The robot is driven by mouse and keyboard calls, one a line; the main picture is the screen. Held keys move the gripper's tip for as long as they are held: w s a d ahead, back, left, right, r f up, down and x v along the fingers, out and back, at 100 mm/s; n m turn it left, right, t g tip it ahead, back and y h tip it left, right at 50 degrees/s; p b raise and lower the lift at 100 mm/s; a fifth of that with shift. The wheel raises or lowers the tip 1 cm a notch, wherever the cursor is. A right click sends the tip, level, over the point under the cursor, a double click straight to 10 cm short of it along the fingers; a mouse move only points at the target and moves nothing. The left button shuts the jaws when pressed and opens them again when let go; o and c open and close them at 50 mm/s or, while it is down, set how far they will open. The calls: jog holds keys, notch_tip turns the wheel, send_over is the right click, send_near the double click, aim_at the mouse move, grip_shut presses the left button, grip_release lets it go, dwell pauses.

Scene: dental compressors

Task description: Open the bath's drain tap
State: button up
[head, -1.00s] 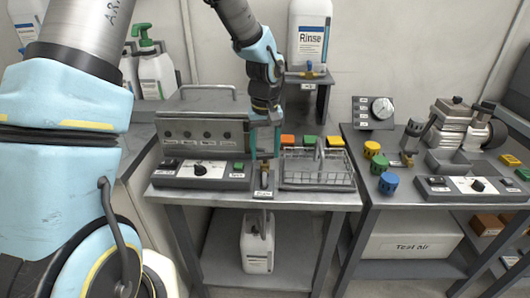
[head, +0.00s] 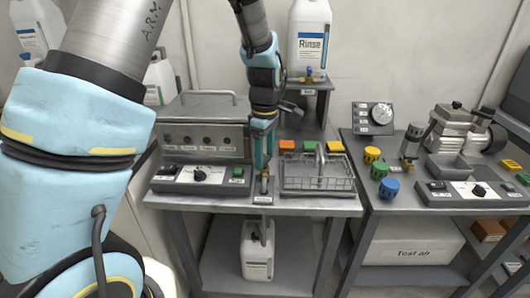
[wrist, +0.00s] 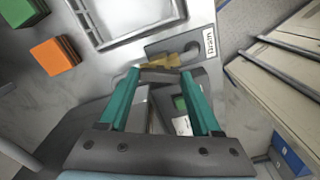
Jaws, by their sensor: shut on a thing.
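The bath (head: 205,138) is a grey metal unit with a row of knobs, at the back of the left bench. Its brass drain tap (head: 264,187) stands on a small dark base with a white label at the bench's front, right of the control panel. My gripper (head: 263,170) points down over the tap, its teal fingers shut on the tap's handle. In the wrist view the brass tap (wrist: 172,62) shows at the fingertips (wrist: 160,75). The fingers hide part of the handle, so how far it is turned cannot be told.
A wire basket in a tray (head: 318,175) stands close right of the tap. The control panel (head: 203,176) is close on its left. A white jug (head: 257,250) stands on the shelf below. A Rinse bottle (head: 309,38) stands on a raised stand behind.

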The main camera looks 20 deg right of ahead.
aim_at(265, 160)
jog(key=n+p, duration=0.2)
jog(key=n, duration=0.2)
jog(key=shift+r+n+p, duration=0.1)
jog(key=shift+n+p, duration=0.2)
jog(key=shift+p, duration=0.1)
jog(key=shift+w, duration=0.1)
jog(key=o, duration=1.4)
notch_tip(265, 160, up, 11)
jog(key=shift+f+b, duration=0.15)
jog(key=shift+b, duration=0.55)
